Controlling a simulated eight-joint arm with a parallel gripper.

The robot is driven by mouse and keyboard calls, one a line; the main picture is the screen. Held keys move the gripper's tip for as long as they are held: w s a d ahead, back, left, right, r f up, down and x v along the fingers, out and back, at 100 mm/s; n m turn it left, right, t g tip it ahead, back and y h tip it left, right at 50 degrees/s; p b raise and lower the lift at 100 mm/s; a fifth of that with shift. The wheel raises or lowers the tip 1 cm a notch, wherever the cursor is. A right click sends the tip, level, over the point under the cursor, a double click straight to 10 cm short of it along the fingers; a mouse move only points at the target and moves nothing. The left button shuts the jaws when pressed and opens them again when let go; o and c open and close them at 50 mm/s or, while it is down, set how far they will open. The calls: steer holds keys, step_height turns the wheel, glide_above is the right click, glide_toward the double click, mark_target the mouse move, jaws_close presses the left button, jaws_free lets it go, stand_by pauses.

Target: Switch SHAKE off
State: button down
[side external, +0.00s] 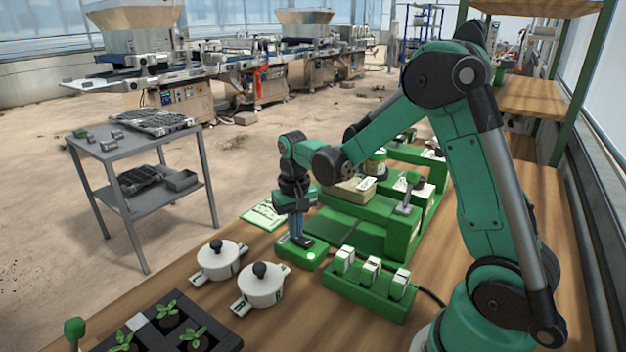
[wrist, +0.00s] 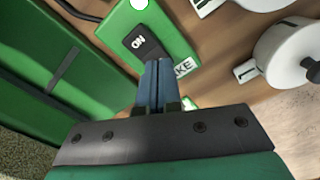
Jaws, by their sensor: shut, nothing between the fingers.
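The SHAKE switch is a small green box (side external: 303,258) with a black rocker (side external: 305,242), below my gripper on the bench. In the wrist view the rocker (wrist: 147,42) shows the word ON towards its upper end, and part of a label ending in KE (wrist: 184,67) shows beside my fingers. A pale white lamp (wrist: 139,4) is at the top edge of that view. My gripper (side external: 295,236) points down, its blue fingers shut and empty. The fingertips are at the rocker's near end, which they hide; I cannot tell whether they touch it.
A green box with several white switches (side external: 369,286) stands just right of the SHAKE box. Two white lidded pots (side external: 220,262) (side external: 262,287) stand to the left. The green seeder machine (side external: 372,222) is behind. A dark seedling tray (side external: 218,337) is in front.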

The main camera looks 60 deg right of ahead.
steer(key=shift+f, duration=0.1)
steer(key=shift+r, duration=3.55)
